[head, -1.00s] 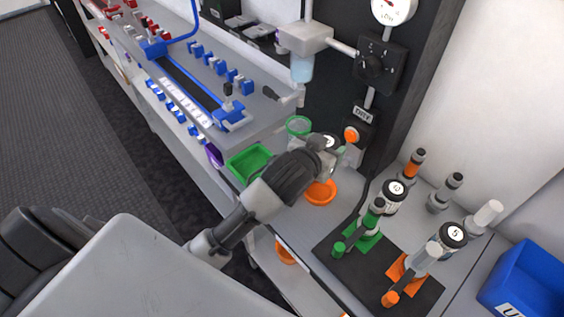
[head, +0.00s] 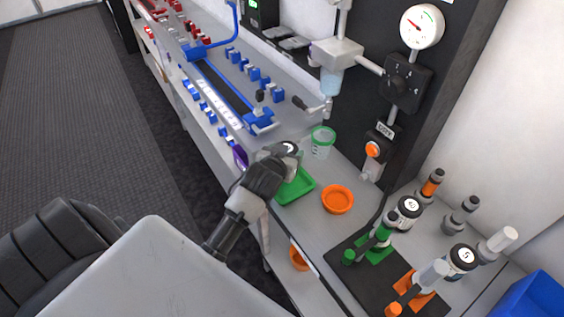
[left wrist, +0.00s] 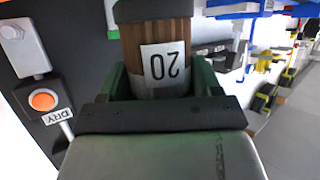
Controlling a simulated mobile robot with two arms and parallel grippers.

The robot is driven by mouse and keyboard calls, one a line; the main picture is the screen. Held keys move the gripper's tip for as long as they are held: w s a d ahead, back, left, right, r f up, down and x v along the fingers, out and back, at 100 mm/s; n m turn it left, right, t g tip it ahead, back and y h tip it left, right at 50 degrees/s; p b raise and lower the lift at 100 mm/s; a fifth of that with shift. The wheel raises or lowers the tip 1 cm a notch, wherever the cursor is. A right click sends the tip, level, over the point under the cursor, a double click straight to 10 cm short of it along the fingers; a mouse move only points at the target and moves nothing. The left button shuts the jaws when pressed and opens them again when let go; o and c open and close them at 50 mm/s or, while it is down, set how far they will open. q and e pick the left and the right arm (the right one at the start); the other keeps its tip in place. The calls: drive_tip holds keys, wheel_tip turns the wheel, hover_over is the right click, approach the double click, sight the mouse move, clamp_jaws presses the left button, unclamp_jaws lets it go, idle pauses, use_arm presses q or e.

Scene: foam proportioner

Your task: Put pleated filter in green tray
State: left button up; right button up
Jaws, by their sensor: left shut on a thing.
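The pleated filter (left wrist: 158,50) fills the middle of the left wrist view. It is brown and ribbed, with dark end caps and a white label reading 20, upside down. My left gripper (left wrist: 160,88) is shut on it. In the head view my left gripper (head: 284,158) covers the far left part of the green tray (head: 302,190). Only the filter's round top (head: 289,147) shows at the gripper's tip. The filter's lower end is hidden, so I cannot tell its height over the tray. My right gripper is not in view.
A green-rimmed clear cup (head: 322,143) stands behind the tray. An orange dish (head: 338,199) is to its right. A dark mat with green and orange holders (head: 376,248) lies farther right. A blue-fitted manifold (head: 225,95) extends to the back left.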

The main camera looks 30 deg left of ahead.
use_arm(q)
drive_tip(key=shift+a+f, duration=0.5)
drive_tip(key=shift+a, duration=0.1)
drive_tip(key=shift+f, duration=1.9)
drive_tip(key=shift+f, duration=0.15)
drive_tip(key=o, duration=1)
drive_tip(key=shift+c, duration=0.2)
drive_tip(key=v, duration=1.2)
